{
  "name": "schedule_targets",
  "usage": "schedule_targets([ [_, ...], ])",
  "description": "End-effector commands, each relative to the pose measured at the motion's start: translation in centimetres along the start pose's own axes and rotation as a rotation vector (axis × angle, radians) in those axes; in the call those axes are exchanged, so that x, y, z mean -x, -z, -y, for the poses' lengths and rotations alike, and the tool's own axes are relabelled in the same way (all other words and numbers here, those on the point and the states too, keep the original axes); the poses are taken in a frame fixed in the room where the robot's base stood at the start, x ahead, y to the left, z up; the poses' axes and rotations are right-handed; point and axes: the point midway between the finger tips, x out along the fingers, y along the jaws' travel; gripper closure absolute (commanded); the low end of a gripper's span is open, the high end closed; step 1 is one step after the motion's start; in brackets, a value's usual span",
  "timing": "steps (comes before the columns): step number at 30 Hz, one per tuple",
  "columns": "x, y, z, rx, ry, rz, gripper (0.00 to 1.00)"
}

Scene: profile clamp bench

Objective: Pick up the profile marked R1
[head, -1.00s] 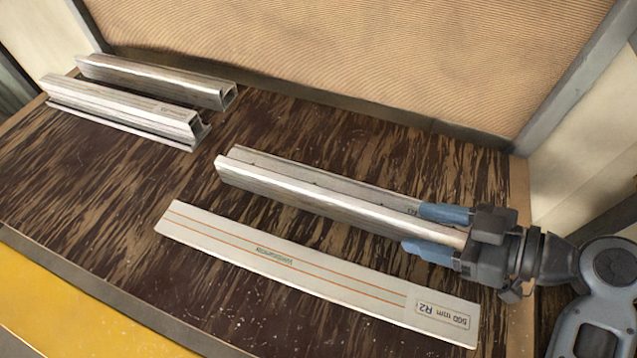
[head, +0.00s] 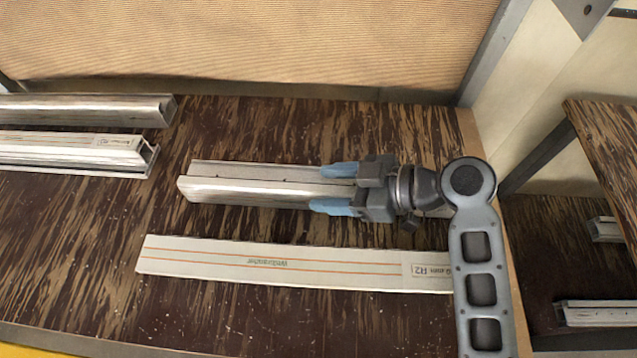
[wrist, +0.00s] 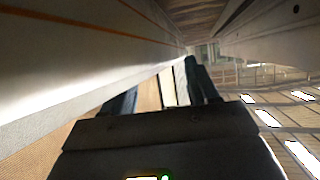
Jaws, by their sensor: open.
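A pale metal profile (head: 250,190) lies in the middle of the bench, its length running left to right. My gripper (head: 320,188) is open at its right part, with one blue finger at the far side and one at the near side. Whether the fingers touch it cannot be told. The gripper hides part of the profile, and no mark on it can be read. In front lies a flat-faced profile (head: 270,264) with orange lines, marked R2. In the wrist view, both dark fingers (wrist: 160,90) show, and a pale face with orange lines (wrist: 80,50) fills the left. I cannot read R1 anywhere.
Two more profiles lie at the left, a plain one (head: 85,109) behind and a lined one (head: 75,143) with a small unreadable label. A ribbed tan panel (head: 230,40) closes the back. At the right stands another bench (head: 605,130) with profiles below. Bare bench lies between the left and middle profiles.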

Motion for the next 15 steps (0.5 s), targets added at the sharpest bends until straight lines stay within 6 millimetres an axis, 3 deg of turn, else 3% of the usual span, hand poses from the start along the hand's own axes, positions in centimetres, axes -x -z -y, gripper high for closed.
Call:
schedule_targets([
  [10,-0.83,-0.06,0.01,0.000,0.000,0.001,0.42],
  [15,-0.81,-0.06,0.01,0.000,0.000,0.001,0.58],
])
